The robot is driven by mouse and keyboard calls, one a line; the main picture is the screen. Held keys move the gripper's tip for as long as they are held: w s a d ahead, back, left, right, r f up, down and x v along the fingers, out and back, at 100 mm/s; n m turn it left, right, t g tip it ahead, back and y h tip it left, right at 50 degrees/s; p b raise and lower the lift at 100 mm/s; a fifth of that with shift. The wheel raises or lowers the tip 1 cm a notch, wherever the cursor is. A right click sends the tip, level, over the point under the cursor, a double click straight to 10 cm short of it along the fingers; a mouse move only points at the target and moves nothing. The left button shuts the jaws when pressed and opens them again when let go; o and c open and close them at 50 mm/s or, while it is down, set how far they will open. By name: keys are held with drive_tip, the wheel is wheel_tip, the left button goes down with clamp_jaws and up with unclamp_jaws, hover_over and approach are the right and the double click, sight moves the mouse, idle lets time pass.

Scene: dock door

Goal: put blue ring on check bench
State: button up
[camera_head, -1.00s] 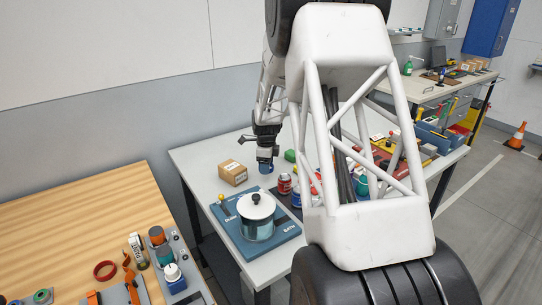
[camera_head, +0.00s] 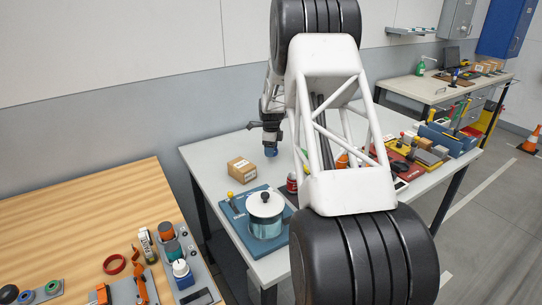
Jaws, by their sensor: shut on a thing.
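My gripper (camera_head: 271,142) points down over the far left part of the grey-white table (camera_head: 212,158), behind a cardboard box. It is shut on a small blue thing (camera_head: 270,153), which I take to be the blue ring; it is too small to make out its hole. It looks to be just above the table top, but I cannot tell the gap. Which surface is the check bench is not marked; a wooden-topped bench (camera_head: 80,215) stands at the left and another bench (camera_head: 420,90) at the far right.
The cardboard box (camera_head: 241,169) and a lidded pot (camera_head: 265,212) on a blue base stand near the gripper. A red ring (camera_head: 115,264), bottles and orange tools crowd the wooden bench's front right. Its back is bare. My arm hides the table's middle.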

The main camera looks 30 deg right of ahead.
sight(271, 160)
drive_tip(key=shift+w+d, duration=0.15)
drive_tip(key=shift+w, duration=0.2)
drive_tip(key=shift+f, duration=1.75)
drive_tip(key=shift+f, duration=0.1)
drive_tip(key=o, duration=0.9)
wheel_tip(271, 160, up, 12)
drive_tip(key=shift+r, duration=0.1)
